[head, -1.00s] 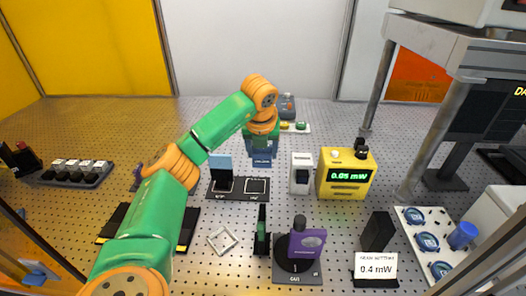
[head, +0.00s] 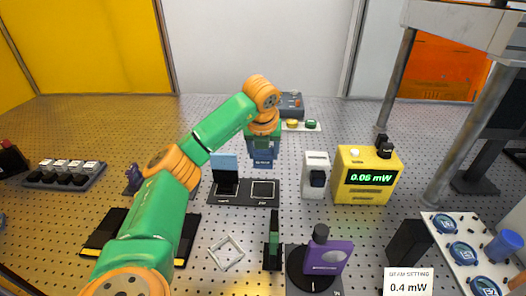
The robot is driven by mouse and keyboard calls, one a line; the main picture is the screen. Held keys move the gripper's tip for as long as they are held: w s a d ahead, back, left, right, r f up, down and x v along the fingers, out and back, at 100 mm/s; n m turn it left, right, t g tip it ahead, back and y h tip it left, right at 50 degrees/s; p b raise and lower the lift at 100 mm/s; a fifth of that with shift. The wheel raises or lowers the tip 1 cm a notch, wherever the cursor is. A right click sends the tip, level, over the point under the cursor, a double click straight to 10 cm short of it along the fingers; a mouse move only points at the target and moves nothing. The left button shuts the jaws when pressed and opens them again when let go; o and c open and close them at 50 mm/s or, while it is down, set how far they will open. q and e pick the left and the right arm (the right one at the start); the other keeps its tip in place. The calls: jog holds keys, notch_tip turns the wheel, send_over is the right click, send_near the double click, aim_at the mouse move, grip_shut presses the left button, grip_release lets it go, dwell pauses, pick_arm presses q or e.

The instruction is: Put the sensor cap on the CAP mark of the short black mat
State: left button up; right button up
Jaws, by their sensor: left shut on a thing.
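My left arm comes in from the lower left. My left gripper (head: 263,160) is shut at its far end, pointing down beyond the short black mat (head: 244,191). A small blue-grey piece with a pale label shows at its jaws. I cannot tell whether this is the sensor cap or part of the gripper. The mat has two white-outlined marks with captions too small to read. A black holder with a blue plate (head: 225,165) stands on the left mark. The right square looks empty. My right gripper is not in view.
A white box with a black front (head: 315,175) and a yellow meter (head: 366,176) reading 0.06 mW stand right of the mat. A white open frame (head: 227,252), a slim black-green stand (head: 273,242) and a purple piece on a round base (head: 325,258) stand in front.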

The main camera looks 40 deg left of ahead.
pick_arm(q)
notch_tip(320, 180, down, 5)
jog(key=b, duration=0.3)
jog(key=shift+w+a, duration=0.1)
jog(key=shift+a, duration=0.05)
notch_tip(320, 180, down, 4)
jog(key=b, duration=0.5)
jog(key=shift+f, duration=0.25)
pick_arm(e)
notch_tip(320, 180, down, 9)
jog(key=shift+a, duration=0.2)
pick_arm(q)
jog(key=shift+r, duration=0.1)
jog(key=shift+f, duration=0.35)
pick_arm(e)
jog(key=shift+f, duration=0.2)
pick_arm(q)
jog(key=o, duration=1.4)
jog(key=shift+r, duration=0.1)
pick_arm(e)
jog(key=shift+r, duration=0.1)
